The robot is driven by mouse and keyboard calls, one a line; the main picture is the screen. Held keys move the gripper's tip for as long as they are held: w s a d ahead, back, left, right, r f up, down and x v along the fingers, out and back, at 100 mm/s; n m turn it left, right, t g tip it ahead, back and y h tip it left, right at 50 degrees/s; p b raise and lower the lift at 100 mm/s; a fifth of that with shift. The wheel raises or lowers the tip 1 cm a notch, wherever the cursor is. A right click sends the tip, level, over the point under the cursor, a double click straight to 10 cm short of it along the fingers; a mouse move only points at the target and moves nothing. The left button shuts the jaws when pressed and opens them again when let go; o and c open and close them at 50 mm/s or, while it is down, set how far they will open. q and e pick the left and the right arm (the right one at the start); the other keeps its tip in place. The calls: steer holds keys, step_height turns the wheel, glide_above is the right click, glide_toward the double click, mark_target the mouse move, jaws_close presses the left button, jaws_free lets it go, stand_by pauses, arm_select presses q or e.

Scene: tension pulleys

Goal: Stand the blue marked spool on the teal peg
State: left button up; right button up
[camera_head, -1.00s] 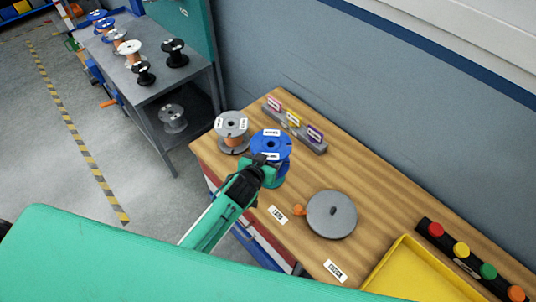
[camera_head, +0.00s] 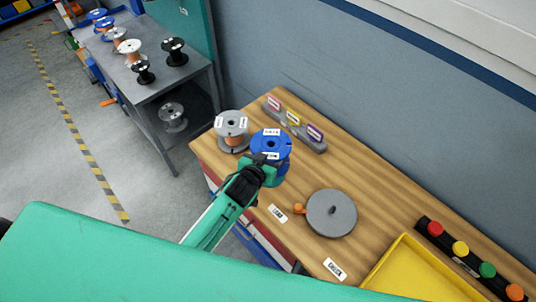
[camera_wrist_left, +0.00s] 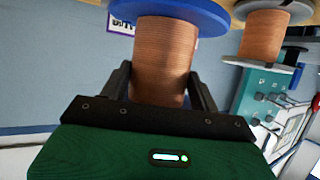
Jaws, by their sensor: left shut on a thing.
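The blue spool (camera_head: 284,146) stands upright near the back left of the wooden bench, with white labels on its top flange. My left gripper (camera_head: 268,168) is at its near side, shut on it. In the left wrist view the fingers (camera_wrist_left: 160,92) lie on both sides of the spool's copper-coloured winding (camera_wrist_left: 163,55), with the blue flange (camera_wrist_left: 180,8) above. I cannot make out a teal peg; the gripper and spool hide what is under them. A grey round plate (camera_head: 325,222) with a short dark upright pin lies to the right. My right gripper is not in view.
A grey spool (camera_head: 231,126) stands close on the left of the blue one. A label rack (camera_head: 296,128) is behind it. A yellow tray (camera_head: 410,270) and a strip of coloured buttons (camera_head: 462,250) are at right. Other spools stand on a grey shelf (camera_head: 150,85) at left.

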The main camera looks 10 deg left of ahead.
arm_select(q)
steer(key=shift+f+b, duration=0.85)
steer(key=shift+f, duration=0.55)
stand_by(0.4)
steer(key=shift+f, duration=0.1)
steer(key=shift+f+b, duration=0.55)
steer(key=shift+f, duration=0.85)
stand_by(0.4)
steer(key=shift+f, duration=0.1)
stand_by(0.4)
